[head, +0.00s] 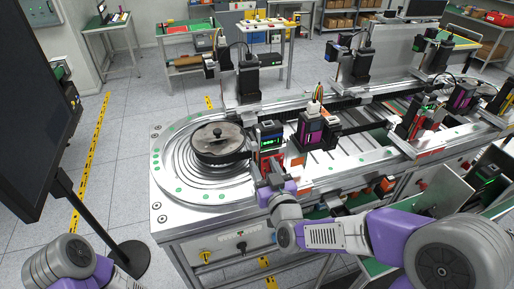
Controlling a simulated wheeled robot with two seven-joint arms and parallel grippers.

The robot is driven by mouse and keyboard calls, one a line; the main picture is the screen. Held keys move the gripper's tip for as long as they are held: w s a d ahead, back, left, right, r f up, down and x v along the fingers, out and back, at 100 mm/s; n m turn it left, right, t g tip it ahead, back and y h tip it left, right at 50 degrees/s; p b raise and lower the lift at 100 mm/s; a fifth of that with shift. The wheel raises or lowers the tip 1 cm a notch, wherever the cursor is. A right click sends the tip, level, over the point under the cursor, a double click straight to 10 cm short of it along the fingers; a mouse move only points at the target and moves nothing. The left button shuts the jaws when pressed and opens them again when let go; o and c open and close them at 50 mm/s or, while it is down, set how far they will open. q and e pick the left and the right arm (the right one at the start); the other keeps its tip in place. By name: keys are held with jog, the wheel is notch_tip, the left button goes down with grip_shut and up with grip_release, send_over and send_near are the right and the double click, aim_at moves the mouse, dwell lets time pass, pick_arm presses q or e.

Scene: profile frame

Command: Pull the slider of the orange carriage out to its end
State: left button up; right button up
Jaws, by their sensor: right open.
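A small carriage (268,142) with a dark top, a green display and a red-orange front stands on the near track of the metal profile frame, right of the round dark disc. It appears to be the orange carriage; its slider is too small to make out. My right gripper (272,176) is open just below and in front of this carriage, at the frame's near edge. Whether its fingers touch or surround any part cannot be told, as the wrist hides some of it. Of my left arm only a joint shows at the lower left; its gripper is out of view.
The round dark disc (219,140) sits on the frame's left end (170,180). Other carriages, such as the purple one (311,128), stand along the track to the right. A dark monitor (35,95) on a stand is at the left.

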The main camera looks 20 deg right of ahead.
aim_at(255, 150)
jog(key=shift+w+a+f+p, duration=0.1)
jog(key=shift+w+p, duration=0.75)
jog(key=shift+w, duration=2.2)
grip_shut()
